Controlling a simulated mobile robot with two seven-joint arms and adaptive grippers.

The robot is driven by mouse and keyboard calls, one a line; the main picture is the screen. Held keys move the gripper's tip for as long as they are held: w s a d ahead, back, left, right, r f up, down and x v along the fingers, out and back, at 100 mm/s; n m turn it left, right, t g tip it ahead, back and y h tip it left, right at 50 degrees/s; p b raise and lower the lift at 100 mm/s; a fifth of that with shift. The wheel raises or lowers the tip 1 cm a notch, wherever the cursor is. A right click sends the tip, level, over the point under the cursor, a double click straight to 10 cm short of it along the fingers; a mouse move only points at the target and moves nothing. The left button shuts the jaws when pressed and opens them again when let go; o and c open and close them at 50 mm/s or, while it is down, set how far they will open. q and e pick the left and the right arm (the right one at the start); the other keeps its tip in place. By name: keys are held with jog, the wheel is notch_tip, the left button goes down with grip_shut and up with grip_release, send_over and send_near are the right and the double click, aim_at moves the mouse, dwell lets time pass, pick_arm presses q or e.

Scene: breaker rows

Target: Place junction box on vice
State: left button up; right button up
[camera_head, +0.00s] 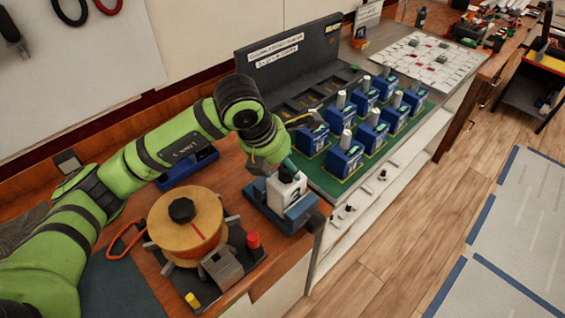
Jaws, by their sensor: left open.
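A white box with a dark mark (287,191), which looks like the junction box, sits upright on the blue vice (262,207) at the bench's front edge. My left gripper (287,172) is right above the white box, at its top. It is open; its fingers are small and partly hidden by my green wrist, so I cannot tell whether they touch the box. My right gripper is not in view.
A round orange-brown fixture (187,228) with a red button (253,240) stands left of the vice. A green board (330,186) with several blue units lies to the right. A dark sign panel (285,58) rises behind it. A blue tray (187,168) lies behind my arm.

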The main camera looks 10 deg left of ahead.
pick_arm(q)
jog(key=b+v, duration=0.2)
jog(key=v, duration=0.9)
jog(key=shift+r, duration=0.3)
jog(key=shift+s+a, duration=0.1)
dwell(1.5)
